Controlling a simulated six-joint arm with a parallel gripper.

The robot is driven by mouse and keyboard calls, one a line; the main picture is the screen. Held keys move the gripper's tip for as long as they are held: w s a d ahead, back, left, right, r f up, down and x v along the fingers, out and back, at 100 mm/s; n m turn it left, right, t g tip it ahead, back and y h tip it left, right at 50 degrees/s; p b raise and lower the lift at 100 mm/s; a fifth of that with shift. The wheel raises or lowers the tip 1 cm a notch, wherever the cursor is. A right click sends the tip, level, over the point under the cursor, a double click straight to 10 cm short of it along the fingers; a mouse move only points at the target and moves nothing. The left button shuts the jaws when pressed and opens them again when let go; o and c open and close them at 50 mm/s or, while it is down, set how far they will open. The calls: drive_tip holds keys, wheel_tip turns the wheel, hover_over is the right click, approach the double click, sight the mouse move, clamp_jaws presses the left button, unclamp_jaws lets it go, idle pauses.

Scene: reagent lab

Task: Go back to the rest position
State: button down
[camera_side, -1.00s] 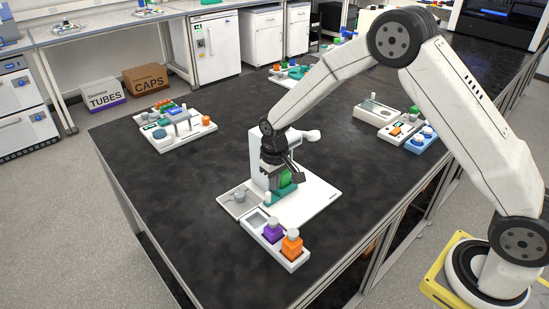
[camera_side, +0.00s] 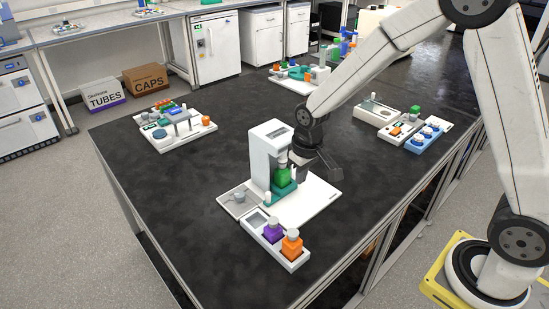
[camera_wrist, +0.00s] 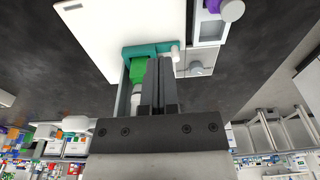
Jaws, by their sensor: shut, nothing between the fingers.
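My gripper (camera_side: 308,173) is shut and empty, just right of the white dispenser station (camera_side: 267,150) in the side view. In the wrist view its two dark fingers (camera_wrist: 158,62) are together, with nothing between them. A green bottle (camera_side: 283,176) with a grey cap stands upright in the station's teal holder (camera_side: 281,193). In the wrist view the green bottle (camera_wrist: 138,72) and the teal holder (camera_wrist: 150,48) show beside and beyond the fingers, apart from them as far as I can tell.
A white rack (camera_side: 273,244) at the front holds a purple bottle (camera_side: 273,231) and an orange bottle (camera_side: 291,246). Other stations stand at the left (camera_side: 186,140), back (camera_side: 297,84) and right (camera_side: 395,127). Bare black bench lies between them.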

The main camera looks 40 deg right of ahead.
drive_tip(key=s+d+r+t, duration=0.1)
drive_tip(key=s+d+r, duration=0.1)
drive_tip(key=s, duration=1.1)
drive_tip(key=shift+s+r, duration=0.25)
drive_tip(key=shift+r, duration=0.5)
